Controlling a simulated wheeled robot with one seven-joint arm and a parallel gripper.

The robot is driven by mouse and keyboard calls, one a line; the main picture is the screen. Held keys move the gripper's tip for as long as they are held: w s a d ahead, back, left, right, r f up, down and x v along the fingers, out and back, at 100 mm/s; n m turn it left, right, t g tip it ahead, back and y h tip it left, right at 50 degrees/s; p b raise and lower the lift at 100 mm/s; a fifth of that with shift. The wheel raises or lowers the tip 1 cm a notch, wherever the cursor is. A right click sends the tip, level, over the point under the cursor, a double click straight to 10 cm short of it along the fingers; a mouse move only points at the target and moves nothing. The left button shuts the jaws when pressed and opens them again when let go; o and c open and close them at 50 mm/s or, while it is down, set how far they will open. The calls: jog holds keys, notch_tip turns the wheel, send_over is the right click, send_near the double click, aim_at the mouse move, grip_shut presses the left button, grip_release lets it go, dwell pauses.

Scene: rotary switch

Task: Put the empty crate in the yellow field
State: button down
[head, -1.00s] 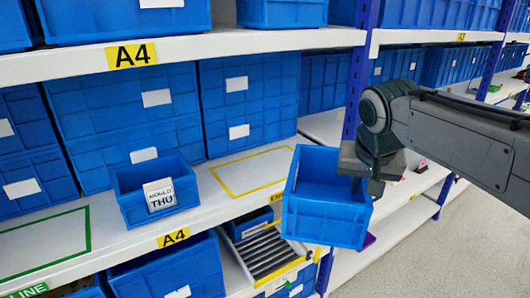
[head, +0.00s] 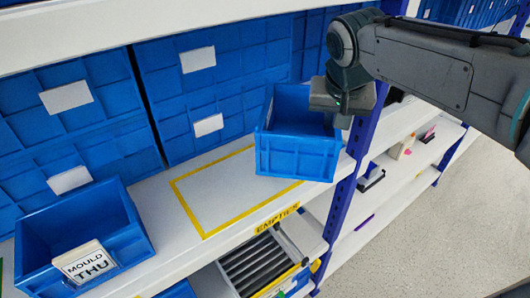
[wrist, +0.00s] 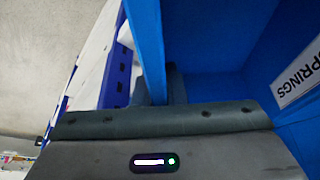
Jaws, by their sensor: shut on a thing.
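The blue crate (head: 295,150) in the head view is held at its right wall by my gripper (head: 343,118), and its visible inside looks empty. The yellow field (head: 215,195) is a yellow outline on the white shelf, left of the crate and bare in its visible part. The crate covers the field's far right corner; I cannot tell its height above the shelf. In the wrist view, my gripper (wrist: 158,90) is shut on the crate's wall (wrist: 147,45); the fingertips are partly hidden.
A blue crate (head: 125,235) with a "MOULD THU" card stands left of the field. Large blue crates (head: 200,85) stand behind it. A blue upright (head: 345,195) is close to the held crate's right. An "EMPTIES" label (head: 277,218) is on the shelf edge.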

jog(key=w+a+f, duration=0.1)
jog(key=a+f, duration=0.1)
jog(key=a, duration=0.1)
jog(key=w+a+f, duration=0.1)
jog(key=a+f, duration=0.1)
jog(key=a, duration=0.1)
jog(key=w+a+f+p, duration=0.1)
jog(key=a+f, duration=0.1)
jog(key=a, duration=0.1)
jog(key=shift+w+a, duration=0.2)
jog(key=shift+f, duration=1.95)
jog(key=shift+d+f, duration=0.1)
jog(key=shift+f, duration=0.2)
jog(key=c, duration=1.5)
grip_release()
jog(key=shift+r, duration=0.1)
jog(key=shift+r, duration=0.1)
jog(key=shift+r, duration=0.25)
jog(key=shift+v, duration=3.6)
